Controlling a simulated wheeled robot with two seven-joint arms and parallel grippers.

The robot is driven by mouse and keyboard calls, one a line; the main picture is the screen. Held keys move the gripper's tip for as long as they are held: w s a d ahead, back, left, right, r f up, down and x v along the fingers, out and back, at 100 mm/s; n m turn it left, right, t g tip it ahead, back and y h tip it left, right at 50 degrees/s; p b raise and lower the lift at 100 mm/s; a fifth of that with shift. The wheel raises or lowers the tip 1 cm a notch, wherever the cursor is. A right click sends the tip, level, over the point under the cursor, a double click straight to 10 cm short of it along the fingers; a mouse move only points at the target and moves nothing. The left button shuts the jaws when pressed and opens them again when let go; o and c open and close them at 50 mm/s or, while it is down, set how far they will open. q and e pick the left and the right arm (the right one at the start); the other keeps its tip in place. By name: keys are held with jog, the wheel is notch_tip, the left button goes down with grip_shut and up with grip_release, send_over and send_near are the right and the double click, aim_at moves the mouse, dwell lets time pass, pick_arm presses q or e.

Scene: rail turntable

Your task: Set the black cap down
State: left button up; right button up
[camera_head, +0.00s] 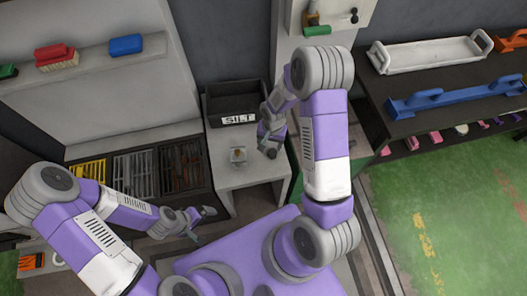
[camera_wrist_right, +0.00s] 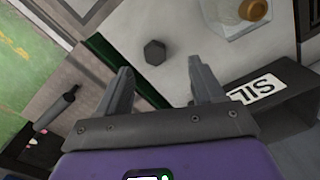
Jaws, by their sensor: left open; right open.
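The black cap (camera_wrist_right: 155,52) is a dark hexagonal piece on the pale grey stand (camera_wrist_right: 190,70), ahead of my right gripper's fingertips. In the head view the cap (camera_head: 271,153) shows as a dark spot just below the right gripper (camera_head: 268,141). In the right wrist view the right gripper (camera_wrist_right: 158,78) is open, its two fingers apart with no contact on the cap visible. My left gripper (camera_head: 205,225) is open and empty, low at the left of the stand. A small clear jar (camera_head: 238,155) with an orange-brown part stands on the stand left of the cap; it also shows in the right wrist view (camera_wrist_right: 238,14).
A black bin labelled SILT (camera_head: 235,105) stands at the back of the stand. Slotted trays (camera_head: 133,173) lie to the left. A red brush (camera_head: 55,55) and blue block (camera_head: 126,44) sit on a shelf. A dark table (camera_head: 420,118) with a white tray is at right.

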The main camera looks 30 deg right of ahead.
jog(key=s+a+f+n, duration=0.1)
jog(key=s+a, duration=0.1)
jog(key=s+a+f+y, duration=0.1)
jog(key=s+a+f, duration=0.1)
jog(key=a, duration=0.1)
jog(key=s+a+f+n+y, duration=0.1)
jog(key=s+a+f, duration=0.1)
jog(key=shift+s+a+n, duration=0.15)
jog(key=shift+a+n, duration=0.15)
jog(key=shift+a, duration=0.1)
jog(key=s+a+f+n+y, duration=0.1)
jog(key=s+a+n, duration=0.1)
jog(key=s+a, duration=0.5)
jog(key=shift+s+f+n+t+y, duration=0.15)
jog(key=shift+s+n+t+y, duration=0.15)
jog(key=shift+n, duration=0.1)
